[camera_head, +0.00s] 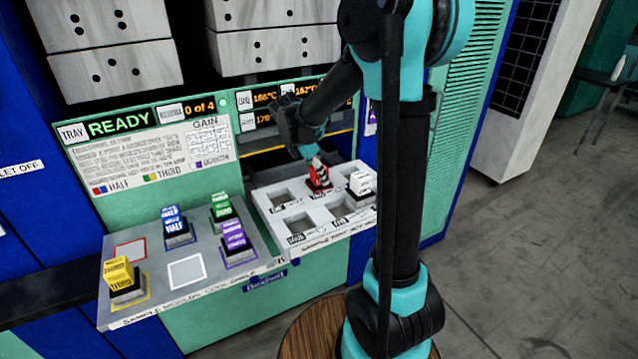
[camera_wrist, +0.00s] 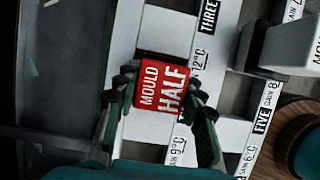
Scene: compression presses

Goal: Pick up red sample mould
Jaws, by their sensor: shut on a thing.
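The red sample mould (camera_head: 319,176) is at the white tray with square sockets (camera_head: 296,238), towards its back. In the wrist view its red top (camera_wrist: 161,87) reads "MOULD HALF". My gripper (camera_wrist: 160,93) is shut on the red mould, with one finger on each side of it. In the head view my gripper (camera_head: 314,158) comes down on the mould from above and behind. I cannot tell whether the mould sits in its socket or is slightly lifted.
A white mould (camera_head: 361,184) stands just right of the red one. A grey shelf (camera_head: 215,268) at left holds yellow (camera_head: 120,274), blue (camera_head: 172,220), green (camera_head: 221,207) and purple (camera_head: 235,236) moulds. Its red-outlined and white-outlined squares are empty. A wooden round top (camera_head: 310,335) stands in front.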

